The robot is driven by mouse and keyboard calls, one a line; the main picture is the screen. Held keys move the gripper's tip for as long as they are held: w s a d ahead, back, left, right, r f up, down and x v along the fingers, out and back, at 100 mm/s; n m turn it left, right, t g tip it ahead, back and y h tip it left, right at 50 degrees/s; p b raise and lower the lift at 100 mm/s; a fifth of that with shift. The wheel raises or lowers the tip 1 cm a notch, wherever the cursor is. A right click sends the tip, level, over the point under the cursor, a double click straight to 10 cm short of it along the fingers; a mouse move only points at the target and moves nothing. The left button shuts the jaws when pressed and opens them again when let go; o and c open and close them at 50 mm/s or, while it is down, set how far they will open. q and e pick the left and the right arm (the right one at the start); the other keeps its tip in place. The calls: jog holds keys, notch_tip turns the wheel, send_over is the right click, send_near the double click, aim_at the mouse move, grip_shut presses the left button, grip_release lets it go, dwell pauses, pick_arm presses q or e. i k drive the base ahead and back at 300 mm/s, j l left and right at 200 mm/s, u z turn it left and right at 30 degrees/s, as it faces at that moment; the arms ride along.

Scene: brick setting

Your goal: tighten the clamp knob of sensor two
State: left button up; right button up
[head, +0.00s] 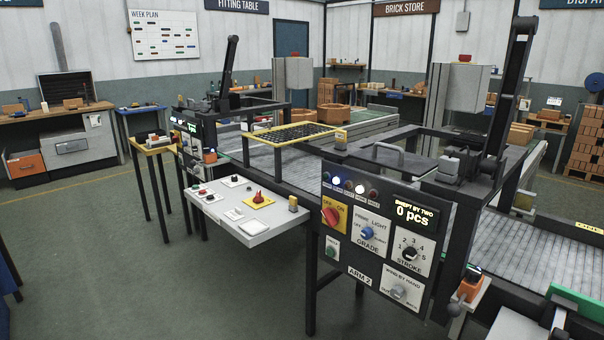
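A small orange sensor-like unit (472,287) with a dark top sits at the lower right, beside the ARM 2 control panel (378,240). A grey round knob (454,308) shows at its lower left. I cannot read a label on the unit, and whether the knob is tight or loose does not show. The panel display (415,214) reads "SWEPT BY TWO 0 PCS". A similar small orange unit (210,156) stands by the farther panel (190,150). Neither of my grippers is in view.
A white console (262,232) with buttons stands left of the ARM 2 panel. The roller conveyor (545,240) runs behind the panel to the right. A green-edged part (578,302) is at the lower right. The floor (110,270) at left is clear.

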aim_at(472, 274)
jog(key=i+l+z, duration=0.15)
jog(key=z, duration=1)
